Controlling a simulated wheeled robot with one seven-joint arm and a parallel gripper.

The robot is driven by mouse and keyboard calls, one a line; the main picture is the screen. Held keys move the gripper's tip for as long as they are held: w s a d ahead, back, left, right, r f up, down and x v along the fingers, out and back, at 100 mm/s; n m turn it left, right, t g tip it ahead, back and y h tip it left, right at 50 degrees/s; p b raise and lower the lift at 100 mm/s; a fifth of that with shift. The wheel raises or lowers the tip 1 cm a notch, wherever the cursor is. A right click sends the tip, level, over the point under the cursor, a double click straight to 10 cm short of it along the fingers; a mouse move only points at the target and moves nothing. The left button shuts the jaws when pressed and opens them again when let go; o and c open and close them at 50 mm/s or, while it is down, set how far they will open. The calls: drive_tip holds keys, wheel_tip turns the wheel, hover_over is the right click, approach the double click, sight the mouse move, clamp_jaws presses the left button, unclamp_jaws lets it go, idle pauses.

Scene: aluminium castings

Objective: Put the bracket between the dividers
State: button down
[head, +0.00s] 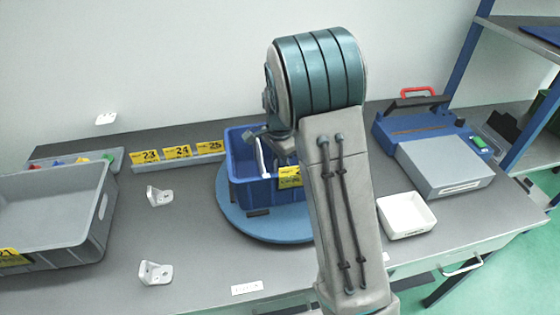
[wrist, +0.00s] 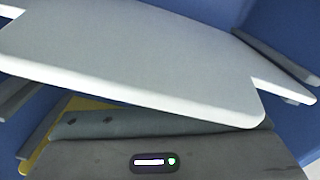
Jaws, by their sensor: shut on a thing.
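The blue bin (head: 240,187) stands on a round blue turntable (head: 240,222) at the middle of the bench. A thin pale divider (head: 262,158) shows upright inside it. My gripper (head: 281,150) is down at the bin's opening, partly hidden by my arm.
Two loose metal brackets (head: 158,196) (head: 155,272) lie left of the bin. A large grey bin (head: 95,225) stands at far left. Yellow number cards (head: 177,152) stand behind. A white tray (head: 406,215) and a blue-grey machine (head: 440,160) are at right.

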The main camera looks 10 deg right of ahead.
drive_tip(key=c, duration=1.5)
unclamp_jaws()
wheel_tip(320, 180, up, 12)
drive_tip(key=s+r+n, duration=0.1)
drive_tip(key=s+n, duration=0.1)
drive_tip(key=s, duration=0.2)
drive_tip(key=s+r+n+t, duration=0.1)
drive_tip(key=s+n, duration=0.1)
drive_tip(key=s, duration=0.2)
drive_tip(key=s+d+r+n, duration=0.1)
drive_tip(key=s+n, duration=0.1)
drive_tip(key=s, duration=0.3)
drive_tip(key=shift+s+r+n+y, duration=0.1)
drive_tip(key=shift+r+n+y, duration=0.2)
drive_tip(key=shift+r, duration=0.1)
drive_tip(key=s+f+n+t, duration=0.2)
drive_tip(key=s+n, duration=0.5)
drive_tip(key=s, duration=0.6)
drive_tip(key=shift+d+f, duration=0.25)
drive_tip(key=shift+f, duration=0.2)
